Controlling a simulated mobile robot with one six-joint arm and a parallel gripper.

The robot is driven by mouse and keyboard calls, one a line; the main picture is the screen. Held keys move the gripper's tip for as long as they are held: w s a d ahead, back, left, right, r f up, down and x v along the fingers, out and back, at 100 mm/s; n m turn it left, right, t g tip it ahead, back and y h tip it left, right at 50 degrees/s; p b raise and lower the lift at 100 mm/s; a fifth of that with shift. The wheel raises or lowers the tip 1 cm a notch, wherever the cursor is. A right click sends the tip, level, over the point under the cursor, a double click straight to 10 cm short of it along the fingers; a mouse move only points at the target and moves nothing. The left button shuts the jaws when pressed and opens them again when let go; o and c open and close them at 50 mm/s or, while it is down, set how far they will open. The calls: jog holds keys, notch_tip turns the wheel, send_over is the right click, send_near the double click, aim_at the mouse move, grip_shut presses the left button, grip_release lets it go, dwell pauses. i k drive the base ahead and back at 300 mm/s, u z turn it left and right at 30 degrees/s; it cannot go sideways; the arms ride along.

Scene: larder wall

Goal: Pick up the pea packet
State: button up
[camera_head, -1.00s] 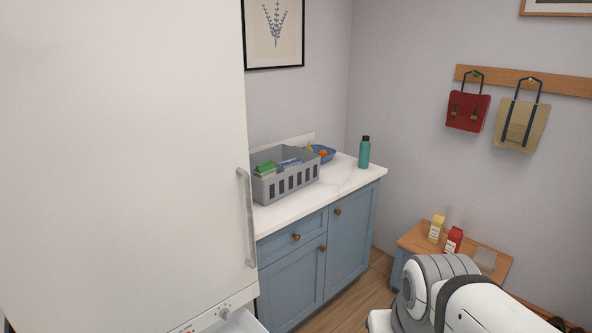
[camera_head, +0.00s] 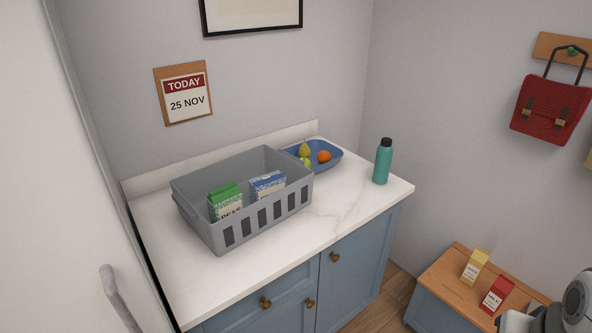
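A green-topped packet (camera_head: 226,203) stands in the grey basket (camera_head: 196,229) on the white counter (camera_head: 340,209). Its white label is partly hidden by the basket's front wall, but the visible letters look like "PEAS". A blue and white packet (camera_head: 267,185) stands to its right in the same basket, its lower part also hidden. My gripper is not in view; only part of my arm shows at the lower right, well away from the basket.
A blue bowl (camera_head: 327,165) of fruit and a teal bottle (camera_head: 382,163) stand right of the basket. A tall white door with a handle (camera_head: 119,298) is at the left. A wooden-topped bench (camera_head: 447,273) holds a yellow carton (camera_head: 474,267) and a red carton (camera_head: 496,294).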

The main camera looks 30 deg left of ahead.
aim_at(227, 200)
jog(key=u, duration=0.65)
jog(key=i, duration=1.5)
jog(key=u, duration=1)
jog(key=k, duration=0.7)
jog(key=u, duration=0.2)
jog(key=i, duration=0.75)
jog(key=z, duration=0.1)
